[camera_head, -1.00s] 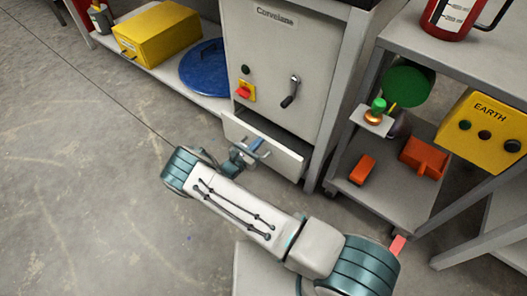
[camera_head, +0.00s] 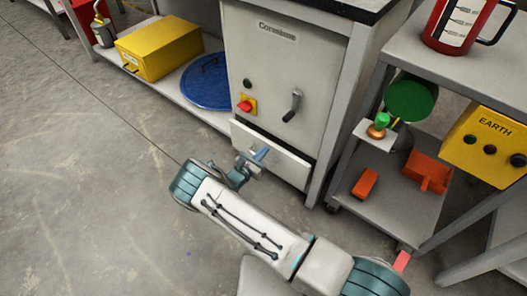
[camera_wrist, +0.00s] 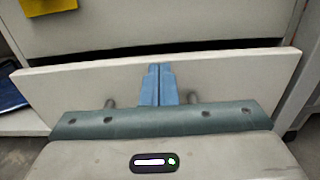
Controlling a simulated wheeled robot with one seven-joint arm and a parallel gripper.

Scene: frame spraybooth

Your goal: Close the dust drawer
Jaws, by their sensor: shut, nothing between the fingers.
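The dust drawer (camera_head: 284,160) is a pale front panel low on the grey cabinet (camera_head: 280,65). It stands slightly out, with a narrow dark gap along its top edge. In the wrist view the drawer front (camera_wrist: 225,75) spans the picture below a dark gap. My gripper (camera_head: 259,154) is in front of the panel, at about its middle. In the wrist view its blue fingers (camera_wrist: 158,68) are together, with nothing between them, and their tips are at the panel's upper part. Two handle posts show either side of the fingers; the handle bar is hidden. I cannot tell whether the tips touch.
A shelf cart (camera_head: 385,205) with orange bins (camera_head: 427,173) stands right of the cabinet. A low shelf to the left holds a yellow box (camera_head: 160,48) and a blue lid (camera_head: 208,82). The floor (camera_head: 90,190) at left is clear.

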